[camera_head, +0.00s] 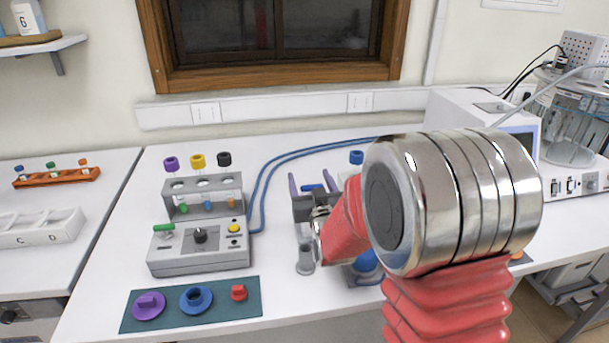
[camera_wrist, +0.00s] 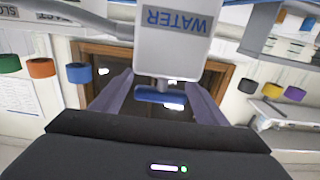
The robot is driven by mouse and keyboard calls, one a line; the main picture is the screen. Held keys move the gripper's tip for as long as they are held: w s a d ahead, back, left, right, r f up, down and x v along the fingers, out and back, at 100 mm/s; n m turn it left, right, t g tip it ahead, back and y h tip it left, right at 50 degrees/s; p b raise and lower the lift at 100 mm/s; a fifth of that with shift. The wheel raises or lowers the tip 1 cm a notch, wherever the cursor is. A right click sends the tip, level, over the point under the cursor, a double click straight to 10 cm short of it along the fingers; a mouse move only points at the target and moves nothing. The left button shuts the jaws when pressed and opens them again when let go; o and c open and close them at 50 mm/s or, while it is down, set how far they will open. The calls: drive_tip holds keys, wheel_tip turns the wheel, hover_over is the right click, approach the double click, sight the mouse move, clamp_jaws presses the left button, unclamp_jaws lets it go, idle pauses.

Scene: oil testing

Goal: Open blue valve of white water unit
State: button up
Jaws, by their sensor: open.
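The white water unit (camera_wrist: 178,50) hangs upside down in the wrist view, with the word WATER on its face. Its blue valve (camera_wrist: 160,97) is a short bar on a stem. My gripper (camera_wrist: 160,80) is open, with one dark finger on each side of the valve and a gap on both sides. In the head view my gripper (camera_head: 310,178) is over the bench, left of my arm, and a bit of blue (camera_head: 312,187) shows between its fingers. My arm hides most of the water unit there.
A grey control box (camera_head: 198,255) and a rack with coloured caps (camera_head: 203,193) stand left of my gripper. A green mat (camera_head: 220,308) with coloured parts lies in front. Blue hoses (camera_head: 268,185) run behind. A white machine (camera_head: 470,107) stands at the right.

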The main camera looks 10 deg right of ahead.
drive_tip(key=shift+w+d, duration=0.2)
drive_tip(key=shift+w, duration=0.2)
drive_tip(key=shift+a, duration=0.1)
drive_tip(key=shift+c, duration=0.2)
drive_tip(key=shift+c, duration=0.8)
drive_tip(key=shift+a, duration=0.1)
drive_tip(key=c, duration=0.7)
drive_tip(key=shift+d, duration=0.25)
drive_tip(key=shift+c, duration=0.8)
drive_tip(key=shift+a, duration=0.2)
